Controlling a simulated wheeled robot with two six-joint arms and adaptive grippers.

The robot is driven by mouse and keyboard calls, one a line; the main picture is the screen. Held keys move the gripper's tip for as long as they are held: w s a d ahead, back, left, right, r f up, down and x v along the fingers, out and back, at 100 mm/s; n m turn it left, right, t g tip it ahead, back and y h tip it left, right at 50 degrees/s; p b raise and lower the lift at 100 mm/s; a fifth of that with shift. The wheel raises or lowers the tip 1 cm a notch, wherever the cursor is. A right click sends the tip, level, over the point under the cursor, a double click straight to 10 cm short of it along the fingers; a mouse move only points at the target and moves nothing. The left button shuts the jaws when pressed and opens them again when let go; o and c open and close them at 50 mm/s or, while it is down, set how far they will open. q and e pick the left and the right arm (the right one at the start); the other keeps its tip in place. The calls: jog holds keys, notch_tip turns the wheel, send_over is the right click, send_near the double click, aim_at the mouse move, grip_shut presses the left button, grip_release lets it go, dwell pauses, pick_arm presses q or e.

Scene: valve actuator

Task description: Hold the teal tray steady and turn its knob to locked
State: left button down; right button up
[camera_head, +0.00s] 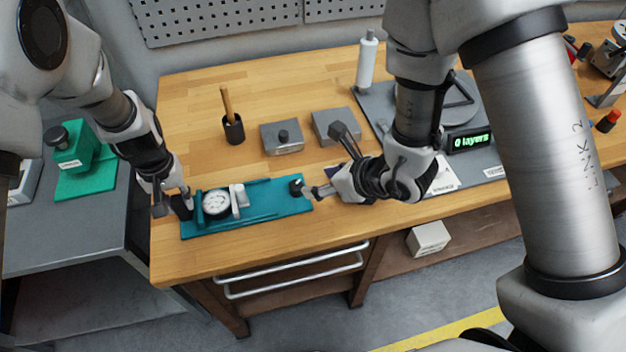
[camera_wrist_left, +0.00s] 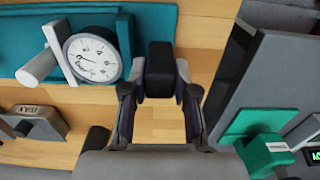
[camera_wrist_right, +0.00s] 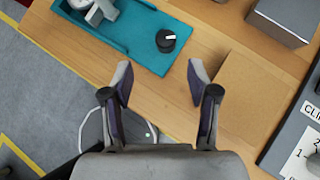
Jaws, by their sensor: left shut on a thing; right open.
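The teal tray (camera_head: 262,212) lies near the front edge of the wooden bench. It carries a round white dial gauge (camera_head: 215,203) and light grey parts; the gauge also shows in the left wrist view (camera_wrist_left: 93,58). My left gripper (camera_head: 172,203) is shut on the black block-shaped handle (camera_wrist_left: 160,70) at the tray's left end. The black knob (camera_wrist_right: 166,40) sits at the tray's other end, with a white mark pointing right in the right wrist view. My right gripper (camera_wrist_right: 160,85) is open and empty, just beside the knob and apart from it.
Two grey metal blocks (camera_head: 283,138) and a black cup with a wooden stick (camera_head: 233,128) stand behind the tray. A grey machine with a "0 layers" display (camera_head: 469,141) is to the right.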

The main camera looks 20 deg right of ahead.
jog(key=w+a+r+n+g+y, duration=0.25)
jog(key=a+r+n+y, duration=0.2)
jog(key=a, duration=0.35)
jog(key=n+g+h, duration=0.2)
jog(key=n+g, duration=0.6)
jog(key=n, duration=0.4)
send_near(297, 183)
jog(key=x, duration=0.9)
jog(key=shift+s+a+f, duration=0.1)
jog(key=shift+f, duration=0.1)
jog(key=shift+s+a+f, duration=0.15)
jog(key=shift+a+f, duration=0.2)
grip_shut()
